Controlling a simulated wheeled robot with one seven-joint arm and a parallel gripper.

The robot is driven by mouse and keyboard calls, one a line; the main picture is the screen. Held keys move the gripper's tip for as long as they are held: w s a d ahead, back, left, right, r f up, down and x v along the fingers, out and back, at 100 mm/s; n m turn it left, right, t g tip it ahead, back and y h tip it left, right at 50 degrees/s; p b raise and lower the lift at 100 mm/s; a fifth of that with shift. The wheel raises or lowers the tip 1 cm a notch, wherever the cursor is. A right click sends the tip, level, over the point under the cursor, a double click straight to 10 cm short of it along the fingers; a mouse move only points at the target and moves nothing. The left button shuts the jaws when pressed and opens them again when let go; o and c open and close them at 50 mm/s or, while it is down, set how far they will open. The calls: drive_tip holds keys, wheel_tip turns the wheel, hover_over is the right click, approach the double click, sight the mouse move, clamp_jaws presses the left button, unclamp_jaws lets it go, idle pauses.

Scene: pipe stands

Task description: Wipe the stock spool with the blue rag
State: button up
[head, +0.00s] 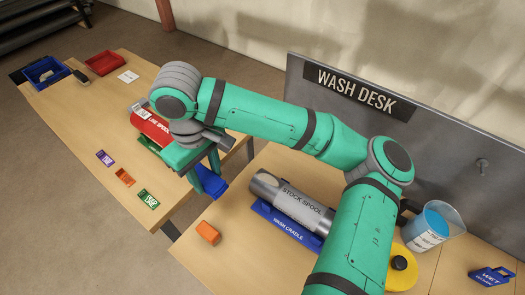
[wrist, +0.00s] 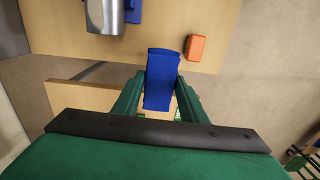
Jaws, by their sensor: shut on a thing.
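The stock spool (head: 290,202) is a grey metal cylinder labelled STOCK SPOOL. It lies in the blue wash cradle (head: 283,225) on the wash desk. Its end also shows at the top of the wrist view (wrist: 105,14). My gripper (wrist: 161,85) is shut on the blue rag (wrist: 162,80), which sticks out between the fingers. In the head view the rag (head: 212,186) hangs below the gripper, left of the stock spool and apart from it, over the gap between the two tables. My arm hides part of the spool's right end.
A red line spool (head: 151,127) lies on the left table beside my wrist. An orange block (head: 208,233) sits near the wash desk's front left edge. A beaker of blue liquid (head: 432,225) and a yellow round item (head: 399,262) stand right of my arm. A grey sign board rises behind.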

drive_tip(key=w+d+r, duration=0.1)
drive_tip(key=w+d, duration=0.2)
drive_tip(key=d, duration=0.4)
drive_tip(key=w+d+r, duration=0.1)
drive_tip(key=w+d, duration=0.1)
drive_tip(key=d, duration=0.5)
hover_over(272, 183)
drive_tip(key=w+a, duration=0.2)
drive_tip(key=shift+s+f, duration=0.2)
drive_tip(key=shift+f, duration=2.7)
drive_tip(key=shift+s+d, duration=0.45)
drive_tip(key=shift+d, duration=0.2)
drive_tip(key=shift+s+d, duration=0.35)
drive_tip(key=shift+d, duration=0.1)
drive_tip(key=shift+o, duration=0.7)
drive_tip(key=c, duration=0.6)
drive_tip(key=shift+o, duration=0.2)
drive_tip(key=shift+f, duration=0.65)
